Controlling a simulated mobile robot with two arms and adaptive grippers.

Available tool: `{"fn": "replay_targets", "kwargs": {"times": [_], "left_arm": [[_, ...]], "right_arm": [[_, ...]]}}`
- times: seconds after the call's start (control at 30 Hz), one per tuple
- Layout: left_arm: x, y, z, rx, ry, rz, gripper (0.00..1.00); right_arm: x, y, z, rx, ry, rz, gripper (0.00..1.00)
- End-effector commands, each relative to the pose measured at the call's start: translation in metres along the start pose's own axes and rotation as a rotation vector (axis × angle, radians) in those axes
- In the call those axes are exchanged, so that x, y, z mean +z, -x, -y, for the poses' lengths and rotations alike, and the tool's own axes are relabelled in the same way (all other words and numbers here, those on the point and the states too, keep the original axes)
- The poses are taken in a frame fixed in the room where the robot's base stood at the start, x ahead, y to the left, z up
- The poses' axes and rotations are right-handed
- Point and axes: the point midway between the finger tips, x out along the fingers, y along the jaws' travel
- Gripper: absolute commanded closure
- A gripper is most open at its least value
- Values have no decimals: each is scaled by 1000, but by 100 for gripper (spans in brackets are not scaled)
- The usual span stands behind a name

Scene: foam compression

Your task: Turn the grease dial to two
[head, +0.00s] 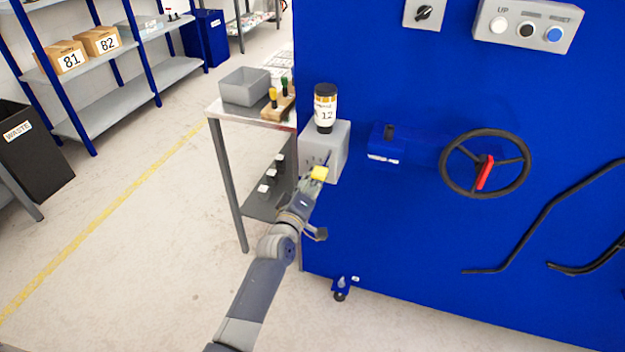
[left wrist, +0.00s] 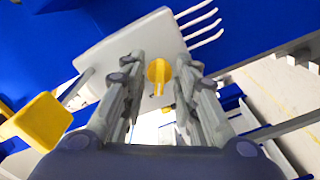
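The grease dial (left wrist: 158,74) is a round yellow knob on a light grey box (left wrist: 135,48) in the left wrist view. A narrow yellow part of it points down in that picture. My left gripper (left wrist: 157,82) is open, with one finger on each side of the dial and gaps showing. In the head view, my left gripper (head: 315,183) is at the lower front of the grey box (head: 338,137), beside a small yellow piece (head: 319,173). The dial's number marks are not readable. My right gripper is not in view.
A jar labelled 12 (head: 325,110) stands on the grey box. The blue machine wall (head: 400,230) carries a black handwheel (head: 485,163). A metal side table (head: 222,108) holds a grey bin (head: 245,86). A yellow block (left wrist: 40,122) is close to the wrist camera.

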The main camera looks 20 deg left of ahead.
Motion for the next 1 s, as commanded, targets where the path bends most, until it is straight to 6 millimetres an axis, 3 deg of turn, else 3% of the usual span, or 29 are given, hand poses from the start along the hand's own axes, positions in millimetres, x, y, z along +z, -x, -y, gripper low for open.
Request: {"fn": "replay_targets", "kwargs": {"times": [0.17, 0.3, 0.67, 1.0], "left_arm": [[0, 0, 0, 0, 0, 0, 72], [0, 0, 0, 0, 0, 0, 100], [0, 0, 0, -1, -34, 1, 100], [0, 0, -1, -1, -245, 2, 100]], "right_arm": [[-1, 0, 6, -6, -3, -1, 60], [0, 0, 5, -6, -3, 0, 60], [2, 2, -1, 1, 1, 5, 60], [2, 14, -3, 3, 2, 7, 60]]}}
